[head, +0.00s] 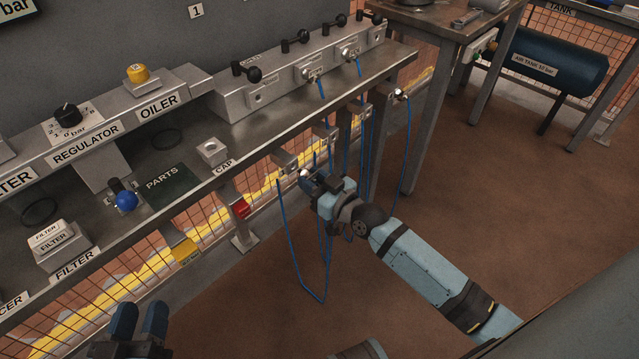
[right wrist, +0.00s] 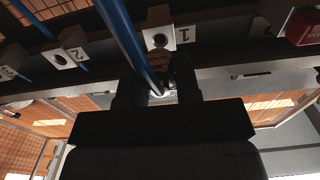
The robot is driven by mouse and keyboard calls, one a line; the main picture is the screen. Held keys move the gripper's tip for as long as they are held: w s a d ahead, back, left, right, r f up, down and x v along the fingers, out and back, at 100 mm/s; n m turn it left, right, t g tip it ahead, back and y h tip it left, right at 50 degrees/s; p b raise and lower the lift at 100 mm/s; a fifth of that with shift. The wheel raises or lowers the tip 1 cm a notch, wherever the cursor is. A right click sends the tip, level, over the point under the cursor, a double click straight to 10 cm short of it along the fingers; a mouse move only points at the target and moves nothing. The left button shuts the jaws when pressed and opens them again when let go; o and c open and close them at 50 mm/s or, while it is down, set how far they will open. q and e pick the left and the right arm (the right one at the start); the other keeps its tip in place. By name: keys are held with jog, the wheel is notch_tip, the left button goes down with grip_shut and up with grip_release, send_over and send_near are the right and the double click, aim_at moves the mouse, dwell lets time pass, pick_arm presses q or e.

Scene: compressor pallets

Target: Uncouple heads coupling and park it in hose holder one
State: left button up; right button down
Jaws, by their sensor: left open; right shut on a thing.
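My right gripper (head: 312,178) is shut on a silvery hose coupling (head: 303,173) just below the bench's front edge. In the right wrist view the coupling (right wrist: 157,91) sits between the dark fingers, with its blue hose (right wrist: 128,42) running to the upper left. My left gripper (head: 138,325) is open and empty at the lower left.
Holder two (right wrist: 66,57) and another holder (head: 360,108) line the bench edge. Another coupling (head: 401,95) hangs farther right. Blue hoses (head: 294,250) loop beneath. The manifold (head: 285,85) carries black-knobbed valves and two hoses. A red block (head: 241,207) is left of my right gripper.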

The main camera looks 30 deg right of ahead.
aim_at(302, 171)
pick_arm(q)
jog(key=shift+f, duration=0.1)
pick_arm(e)
jog(key=shift+w+a, duration=0.1)
jog(key=shift+w, duration=0.2)
pick_arm(q)
jog(key=shift+r+p, duration=0.95)
jog(key=shift+r, duration=0.1)
dwell(1.2)
jog(key=shift+f, duration=0.1)
pick_arm(e)
jog(key=shift+x, duration=1.35)
jog(key=c, duration=0.8)
grip_release()
jog(key=shift+o, duration=0.2)
pick_arm(q)
jog(key=s+a+f+g+y+p, duration=0.2)
jog(key=a+f+g+y, duration=0.1)
jog(key=f, duration=0.6)
jog(key=shift+s+a+f+g+p, duration=0.2)
jog(key=shift+a+f+g+p, duration=0.1)
jog(key=shift+a+g, duration=0.15)
pick_arm(e)
jog(key=v, duration=1.4)
